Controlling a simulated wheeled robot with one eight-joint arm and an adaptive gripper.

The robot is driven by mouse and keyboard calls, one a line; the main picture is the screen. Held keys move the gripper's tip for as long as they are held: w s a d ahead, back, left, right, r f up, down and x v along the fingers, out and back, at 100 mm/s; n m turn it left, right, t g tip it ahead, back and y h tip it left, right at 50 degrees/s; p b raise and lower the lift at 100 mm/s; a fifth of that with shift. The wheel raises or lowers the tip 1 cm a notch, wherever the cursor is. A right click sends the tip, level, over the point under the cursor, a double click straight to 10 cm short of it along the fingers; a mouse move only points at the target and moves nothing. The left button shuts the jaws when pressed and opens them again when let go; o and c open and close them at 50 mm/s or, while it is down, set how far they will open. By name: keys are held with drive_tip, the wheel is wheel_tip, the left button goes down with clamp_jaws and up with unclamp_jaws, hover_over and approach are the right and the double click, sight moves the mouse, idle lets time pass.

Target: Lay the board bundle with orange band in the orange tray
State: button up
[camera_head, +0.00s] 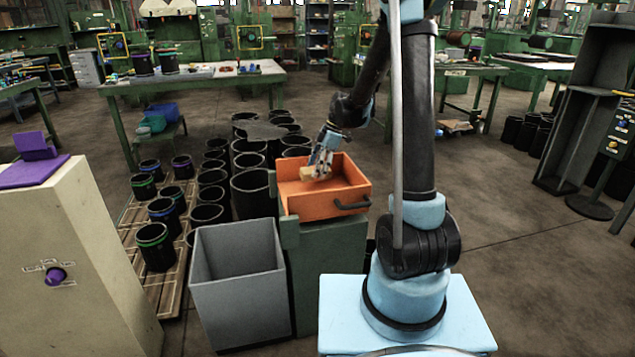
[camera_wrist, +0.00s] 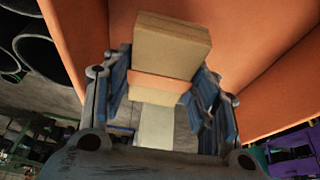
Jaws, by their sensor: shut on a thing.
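The board bundle (camera_wrist: 172,45) is a tan block of stacked boards with an orange band (camera_wrist: 160,83) around it. My gripper (camera_wrist: 168,95) is shut on it, with a finger on each side near the band. In the head view the bundle (camera_head: 314,173) shows at my gripper (camera_head: 322,160), over the inside of the orange tray (camera_head: 322,208). The tray's orange walls (camera_wrist: 235,40) fill much of the wrist view. I cannot tell whether the bundle touches the tray floor.
Several black rubber sleeves (camera_head: 250,190) stand behind and to the left. A beige cabinet (camera_head: 75,265) is at far left.

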sight(318, 179)
drive_tip(key=shift+d+f, duration=0.1)
drive_tip(key=shift+f, duration=2.3)
drive_tip(key=o, duration=1.1)
drive_tip(key=shift+r, duration=0.1)
